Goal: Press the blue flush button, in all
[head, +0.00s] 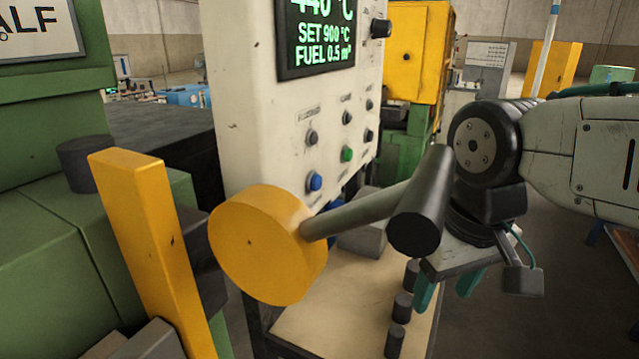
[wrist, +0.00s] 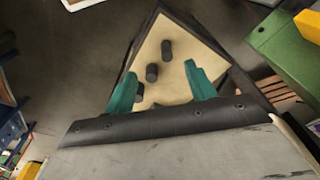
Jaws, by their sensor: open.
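The blue flush button (head: 315,182) is at the lower left of the button group on the cream control panel (head: 262,100) in the head view. A green button (head: 347,154) and several dark knobs are beside and above it. My gripper (head: 440,290) is to the right of the panel and lower than the blue button, pointing down and apart from it. Its two teal fingers are spread and empty. In the wrist view my gripper (wrist: 165,88) is open above a pale tabletop. The blue button does not show there.
A yellow disc (head: 255,245) on a grey rod with a black handle (head: 420,205) stands in front of the panel's lower part, just below the blue button. A pale table (head: 340,320) below holds several dark cylinders (head: 402,305). A yellow bar (head: 150,250) stands left.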

